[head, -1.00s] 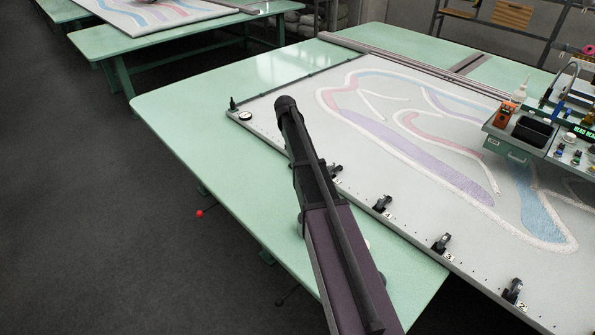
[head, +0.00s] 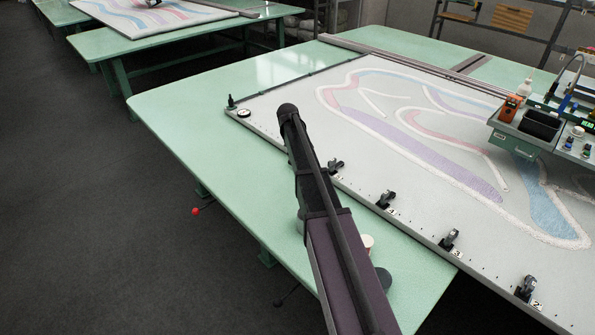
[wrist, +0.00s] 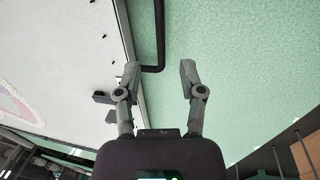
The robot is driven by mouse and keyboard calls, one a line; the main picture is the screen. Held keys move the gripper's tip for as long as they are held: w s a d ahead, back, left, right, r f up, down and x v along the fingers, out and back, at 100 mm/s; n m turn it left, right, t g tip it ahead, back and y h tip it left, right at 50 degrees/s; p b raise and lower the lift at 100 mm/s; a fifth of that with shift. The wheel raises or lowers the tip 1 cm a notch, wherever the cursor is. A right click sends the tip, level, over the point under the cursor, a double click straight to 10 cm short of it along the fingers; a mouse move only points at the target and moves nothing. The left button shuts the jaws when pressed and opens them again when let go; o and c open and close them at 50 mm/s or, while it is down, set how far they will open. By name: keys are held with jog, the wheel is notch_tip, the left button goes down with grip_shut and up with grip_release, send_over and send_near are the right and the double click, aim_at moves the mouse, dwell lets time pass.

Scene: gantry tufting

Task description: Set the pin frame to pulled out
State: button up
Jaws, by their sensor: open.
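The pin frame (head: 405,220) is a long pale rail with pins and numbered black clamps, along the near edge of a white cloth with a coloured pattern. It lies on the green table (head: 185,125). In the wrist view the frame's edge (wrist: 133,40) runs down the left of centre, with a black bar handle (wrist: 159,45) bent out from it over the green top. My gripper (wrist: 158,70) is open and empty, its fingers on either side of the handle's lower end in the picture. Whether they touch it I cannot tell. My arm hides the gripper in the head view.
Black clamps (head: 386,200) stand up along the frame's near edge. Pale and dark round things (head: 383,279) show beside my arm.

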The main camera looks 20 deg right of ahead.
jog(key=shift+w+d+f+b, duration=0.1)
jog(key=shift+d+f+b, duration=0.1)
jog(key=shift+f+b, duration=0.9)
jog(key=shift+w+d+f+b, duration=0.1)
jog(key=shift+d+f+b, duration=0.1)
jog(key=shift+f+b, duration=0.85)
jog(key=shift+w+d+f+b, duration=0.1)
jog(key=shift+d+f+b, duration=0.1)
jog(key=shift+f+b, duration=0.9)
jog(key=shift+f, duration=0.15)
jog(key=shift+s, duration=0.1)
grip_shut()
